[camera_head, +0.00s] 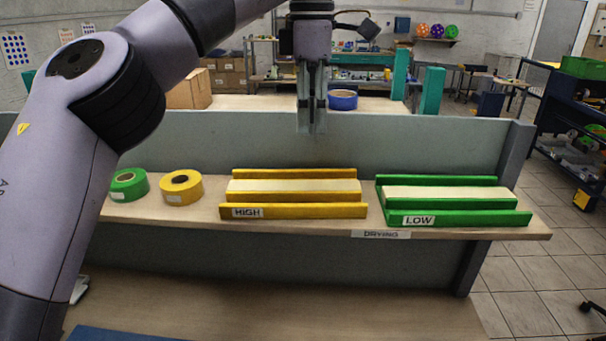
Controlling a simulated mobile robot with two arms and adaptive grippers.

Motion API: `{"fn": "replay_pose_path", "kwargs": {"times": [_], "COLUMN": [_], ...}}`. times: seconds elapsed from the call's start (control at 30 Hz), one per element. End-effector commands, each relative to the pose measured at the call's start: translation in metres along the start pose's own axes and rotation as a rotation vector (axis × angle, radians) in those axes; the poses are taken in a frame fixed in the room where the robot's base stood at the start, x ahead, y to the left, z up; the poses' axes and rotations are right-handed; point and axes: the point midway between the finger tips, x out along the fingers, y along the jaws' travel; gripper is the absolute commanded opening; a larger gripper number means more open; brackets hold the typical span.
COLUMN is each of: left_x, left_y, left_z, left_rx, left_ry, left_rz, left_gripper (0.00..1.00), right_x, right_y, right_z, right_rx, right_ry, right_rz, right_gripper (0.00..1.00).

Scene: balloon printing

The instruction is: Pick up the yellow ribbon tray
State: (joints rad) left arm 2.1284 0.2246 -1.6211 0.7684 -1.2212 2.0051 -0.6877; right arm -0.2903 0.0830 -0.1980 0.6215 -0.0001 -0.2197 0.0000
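The yellow tray (315,211) labelled HIGH lies on the shelf near the middle of the head view. It has raised yellow walls and a pale strip between them. My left gripper (311,130) points down above and behind this tray, in front of the grey back panel, apart from the tray. Its fingers look close together and hold nothing visible, but their opening cannot be made out from this angle. My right gripper is not in view.
A green tray (460,218) labelled LOW lies right of the yellow one. A yellow roll (181,189) and a green roll (129,185) stand to the left. The grey panel (400,147) rises behind the shelf. A blue roll (342,100) lies beyond it.

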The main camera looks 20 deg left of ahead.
Motion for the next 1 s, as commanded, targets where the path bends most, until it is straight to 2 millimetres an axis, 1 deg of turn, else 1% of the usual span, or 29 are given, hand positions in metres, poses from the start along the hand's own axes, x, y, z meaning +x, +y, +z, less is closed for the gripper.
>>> {"fn": "replay_pose_path", "kwargs": {"times": [0.07,0.17,0.27,0.37,0.43,0.6,0.7,0.83,1.0], "left_x": [0.007,0.028,0.048,0.063,0.076,0.104,0.114,0.120,0.139], "left_y": [-0.001,-0.001,-0.001,0.000,-0.001,0.000,-0.001,-0.001,-0.002], "left_z": [-0.002,-0.003,-0.003,-0.003,-0.003,-0.003,-0.002,-0.002,0.001], "left_rx": [0.001,0.003,0.002,0.000,0.001,-0.001,0.000,-0.001,0.001], "left_ry": [0.009,0.008,0.009,0.010,0.010,0.009,0.007,0.006,0.008], "left_rz": [0.001,0.000,-0.001,0.002,0.001,0.001,0.002,0.003,0.000], "left_gripper": [0.33,0.33,0.33,0.33,0.33,0.33,0.33,0.33,0.33], "right_x": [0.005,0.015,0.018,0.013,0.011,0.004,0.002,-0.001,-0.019], "right_y": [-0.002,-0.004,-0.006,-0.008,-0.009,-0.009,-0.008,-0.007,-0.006], "right_z": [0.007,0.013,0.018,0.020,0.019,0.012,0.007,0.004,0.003], "right_rx": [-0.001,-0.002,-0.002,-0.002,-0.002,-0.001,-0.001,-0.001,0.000], "right_ry": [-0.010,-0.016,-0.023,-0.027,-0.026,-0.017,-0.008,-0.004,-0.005], "right_rz": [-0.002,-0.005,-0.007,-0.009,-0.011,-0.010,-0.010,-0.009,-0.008], "right_gripper": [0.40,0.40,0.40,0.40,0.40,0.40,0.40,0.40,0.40]}}
